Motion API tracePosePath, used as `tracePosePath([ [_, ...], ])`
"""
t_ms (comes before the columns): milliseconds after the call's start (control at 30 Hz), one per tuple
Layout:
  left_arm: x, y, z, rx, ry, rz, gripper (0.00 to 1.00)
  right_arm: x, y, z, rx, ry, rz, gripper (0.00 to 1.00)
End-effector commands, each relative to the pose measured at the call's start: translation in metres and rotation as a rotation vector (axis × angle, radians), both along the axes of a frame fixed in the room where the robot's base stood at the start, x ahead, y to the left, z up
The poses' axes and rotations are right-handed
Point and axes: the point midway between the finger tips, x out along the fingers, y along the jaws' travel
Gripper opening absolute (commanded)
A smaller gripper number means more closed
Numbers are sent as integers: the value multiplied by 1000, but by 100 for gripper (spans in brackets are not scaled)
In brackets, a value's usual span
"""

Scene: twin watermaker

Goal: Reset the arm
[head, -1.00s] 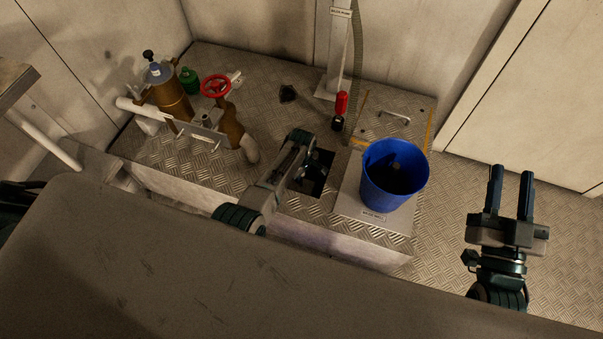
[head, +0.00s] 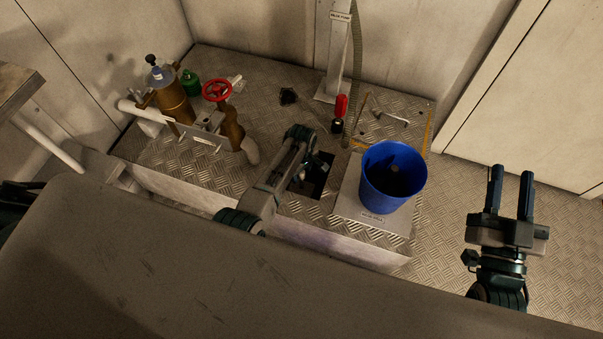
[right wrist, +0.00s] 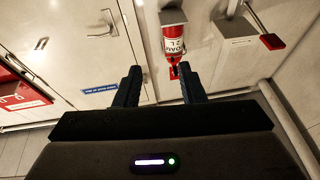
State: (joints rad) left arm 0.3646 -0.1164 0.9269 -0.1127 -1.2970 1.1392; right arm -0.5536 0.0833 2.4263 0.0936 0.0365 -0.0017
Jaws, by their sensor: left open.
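My left gripper (head: 302,180) is low at the dark square opening (head: 318,176) in the metal-plate platform. My left arm partly hides it, and its fingers are hard to make out. Nothing can be seen held in it. My right gripper (head: 510,185) is open and empty, over the floor to the right of the platform, with its fingers pointing away. Its two parted fingers (right wrist: 159,85) also show in the right wrist view, with nothing between them.
A blue bucket (head: 392,180) stands on a plate right of the opening. A red-handled item (head: 341,106) and a post with a hose (head: 338,55) are behind. A brown valve assembly with a red wheel (head: 217,90) stands left. The right wrist view shows a red extinguisher (right wrist: 173,40).

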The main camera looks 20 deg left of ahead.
Motion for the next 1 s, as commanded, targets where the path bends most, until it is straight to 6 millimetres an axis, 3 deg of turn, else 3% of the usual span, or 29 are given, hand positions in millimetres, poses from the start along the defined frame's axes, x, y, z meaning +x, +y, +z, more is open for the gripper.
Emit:
tracePosePath([
  [33, 1, 0, 17, -1, -4, 0, 50, 0, 0, 10, 0, 0, 0, 36],
  [200, 0, 0, 48, -1, -3, 0, 50, 0, 0, 21, 0, 0, 0, 36],
  [400, 0, 0, 66, 0, -1, -1, 50, 0, 0, 26, 0, 0, 0, 36],
  [767, -3, 1, 67, -3, -9, -9, 50, 0, 0, 24, 0, 11, 1, 36],
  [867, -15, 7, 63, -10, -49, -46, 50, 0, 0, 14, 3, 56, 1, 36],
  [1000, -46, 23, 60, -17, -163, -158, 50, -1, 1, -13, 12, 180, 7, 36],
])
